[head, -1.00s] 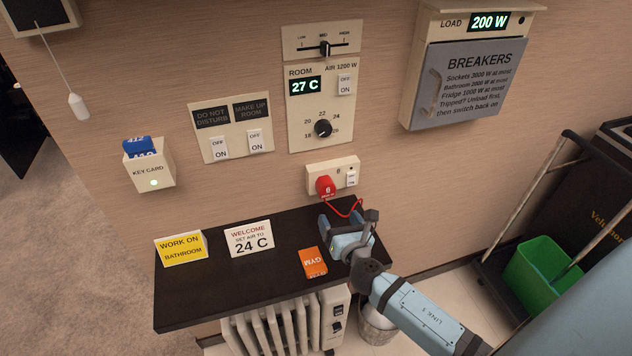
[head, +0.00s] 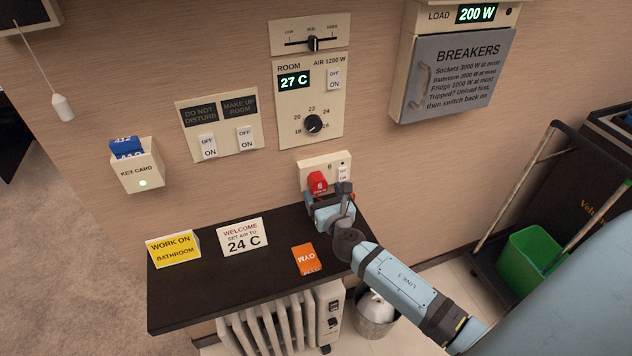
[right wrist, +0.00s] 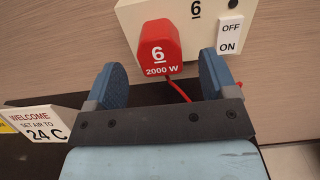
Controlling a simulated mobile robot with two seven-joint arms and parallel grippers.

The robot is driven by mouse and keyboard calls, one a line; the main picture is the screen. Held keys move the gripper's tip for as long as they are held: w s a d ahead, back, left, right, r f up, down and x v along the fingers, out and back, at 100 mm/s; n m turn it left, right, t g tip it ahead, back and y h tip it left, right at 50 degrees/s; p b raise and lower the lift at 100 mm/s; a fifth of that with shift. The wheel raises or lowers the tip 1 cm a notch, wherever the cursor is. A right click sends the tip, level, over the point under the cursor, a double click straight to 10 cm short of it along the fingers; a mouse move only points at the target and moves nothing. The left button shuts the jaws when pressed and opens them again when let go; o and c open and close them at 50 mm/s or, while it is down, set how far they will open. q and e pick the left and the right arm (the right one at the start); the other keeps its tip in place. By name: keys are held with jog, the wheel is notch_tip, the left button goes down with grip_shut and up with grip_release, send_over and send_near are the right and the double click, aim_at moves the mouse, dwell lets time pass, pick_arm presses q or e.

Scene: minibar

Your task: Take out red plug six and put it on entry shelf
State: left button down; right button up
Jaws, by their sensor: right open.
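The red plug six (head: 317,181) sits in the wall socket plate (head: 338,161) above the dark shelf. In the right wrist view the plug (right wrist: 159,47) is marked "6, 2000 W", with a red cord running down from it. My right gripper (right wrist: 165,75) is open, its two blue fingers spread either side of and just short of the plug. In the head view the right gripper (head: 320,198) is right below the plug and hides its lower part. The dark entry shelf (head: 200,292) lies below the socket. My left gripper is not in view.
A switch (right wrist: 230,37) sits right of the plug. The shelf's front left is clear. A radiator (head: 270,325) stands below.

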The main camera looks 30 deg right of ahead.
aim_at(320, 187)
jog(key=shift+x, duration=2.05)
jog(key=c, duration=1.3)
jog(key=shift+p+v, duration=0.3)
jog(key=shift+v, duration=2.75)
jog(key=s+a+r+n+y+p, duration=0.1)
jog(key=s+a+r+p, duration=0.1)
jog(key=r, duration=0.3)
jog(key=s+a+r+n+y+p, duration=0.1)
jog(key=s+a+r+y+p, duration=0.1)
jog(key=a+r, duration=0.3)
jog(key=s+a+r+y+p, duration=0.1)
jog(key=s+a+r+p, duration=0.1)
jog(key=r, duration=0.5)
jog(key=shift+s+a+r+n+t, duration=0.15)
jog(key=shift+s+a, duration=0.1)
jog(key=shift+a, duration=0.15)
jog(key=shift+s+a+f+n+t, duration=0.1)
jog(key=shift+s+a, duration=0.1)
jog(key=shift+a, duration=0.25)
jog(key=shift+s+a+r+n+t, duration=0.15)
jog(key=shift+s+a, duration=0.1)
jog(key=shift+a, duration=0.15)
